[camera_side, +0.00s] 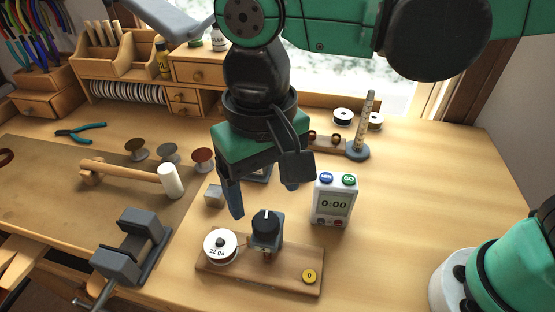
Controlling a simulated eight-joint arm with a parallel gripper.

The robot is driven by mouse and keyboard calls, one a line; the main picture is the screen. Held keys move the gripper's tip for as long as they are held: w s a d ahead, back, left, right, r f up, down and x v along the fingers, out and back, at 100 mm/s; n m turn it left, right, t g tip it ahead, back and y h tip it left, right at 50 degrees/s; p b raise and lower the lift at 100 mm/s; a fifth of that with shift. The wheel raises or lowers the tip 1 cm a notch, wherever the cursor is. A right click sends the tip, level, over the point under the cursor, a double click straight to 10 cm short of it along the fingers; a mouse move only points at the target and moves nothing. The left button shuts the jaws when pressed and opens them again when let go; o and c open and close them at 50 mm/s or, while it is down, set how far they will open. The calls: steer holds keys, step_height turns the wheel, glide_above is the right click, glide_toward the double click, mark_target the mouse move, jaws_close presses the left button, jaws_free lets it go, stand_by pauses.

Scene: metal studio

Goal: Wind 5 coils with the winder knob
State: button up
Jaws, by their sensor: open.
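The winder knob (266,222) is black with a pale pointer line and sits on a grey-blue block on a wooden base (225,269). A white wire spool (220,245) marked "22 ga" sits to the left of the knob. A yellow round counter (309,276) at the base's right end reads 0. My gripper (263,199) is open above and behind the knob, one finger to the left and the other to the right. It appears empty and apart from the knob. Part of the bench behind it is hidden.
A white timer (335,200) showing 0:00 stands right of the winder. A grey vise (133,247) and a mallet (140,178) lie to the left. A ring mandrel (364,127) stands behind. The bench right of the timer is clear.

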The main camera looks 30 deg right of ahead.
mark_target(266, 222)
steer(key=n, duration=0.2)
steer(key=shift+n, duration=0.4)
steer(key=shift+f, duration=2.85)
jaws_close()
